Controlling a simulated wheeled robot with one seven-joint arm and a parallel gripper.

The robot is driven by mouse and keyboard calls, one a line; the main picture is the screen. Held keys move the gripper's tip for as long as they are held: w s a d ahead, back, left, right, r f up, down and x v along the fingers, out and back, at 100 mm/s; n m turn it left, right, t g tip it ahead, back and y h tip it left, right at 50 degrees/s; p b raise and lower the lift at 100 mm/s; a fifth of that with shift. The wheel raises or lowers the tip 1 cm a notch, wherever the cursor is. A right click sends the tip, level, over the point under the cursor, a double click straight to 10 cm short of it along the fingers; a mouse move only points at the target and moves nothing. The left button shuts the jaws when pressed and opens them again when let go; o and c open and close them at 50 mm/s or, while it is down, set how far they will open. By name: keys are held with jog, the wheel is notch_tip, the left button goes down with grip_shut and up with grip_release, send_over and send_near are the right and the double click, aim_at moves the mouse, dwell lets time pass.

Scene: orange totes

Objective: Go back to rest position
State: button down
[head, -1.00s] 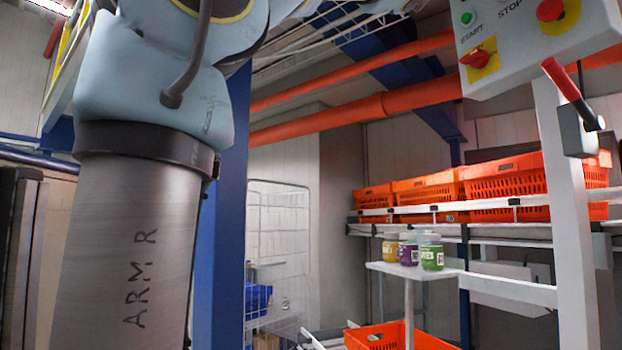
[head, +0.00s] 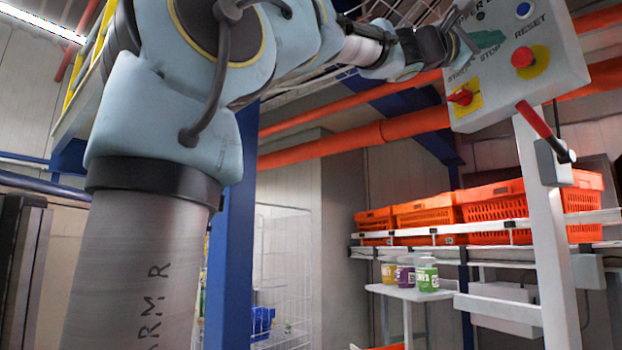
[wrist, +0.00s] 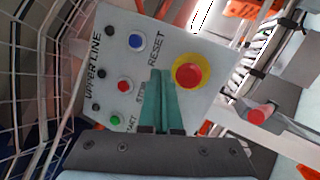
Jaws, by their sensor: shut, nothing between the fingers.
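My gripper (head: 488,40) is raised in front of the grey control panel (head: 560,85) at the upper right of the head view. In the wrist view its two teal fingers (wrist: 160,82) are shut together and empty. My arm reaches across the top of the head view from the left.
A lever with a red handle (head: 541,120) sits on the white post below the panel. Orange totes (head: 488,206) line a rack behind. Several jars, one green (head: 427,275), stand on a small white shelf (head: 440,294). A blue column (head: 232,170) stands beside my arm.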

jog(key=w+a+f+t+y, duration=0.1)
jog(key=w+a+f+y, duration=0.15)
jog(key=w+f, duration=0.6)
jog(key=w+a+f+t+y, duration=0.1)
jog(key=w+a+f+y, duration=0.2)
jog(key=f, duration=1)
jog(key=w+a+f+t+y, duration=0.1)
jog(key=w+f+y, duration=0.35)
jog(key=f, duration=0.65)
jog(key=w+a+f+m+g+y, duration=0.1)
jog(key=a+f+y, duration=0.2)
jog(key=a+f, duration=0.5)
jog(key=w+a+f+m+y, duration=0.15)
jog(key=a+f, duration=0.35)
jog(key=f, duration=0.8)
jog(key=s+a+f+m+g+y, duration=0.1)
jog(key=s+a+f+g+y, duration=0.1)
jog(key=s+a+f, duration=0.6)
jog(key=s+a+f+m+g+y, duration=0.2)
jog(key=s+a+f+y, duration=0.3)
jog(key=a+f, duration=0.9)
jog(key=s+g, duration=0.1)
jog(key=s, duration=0.2)
jog(key=shift+s+d, duration=0.1)
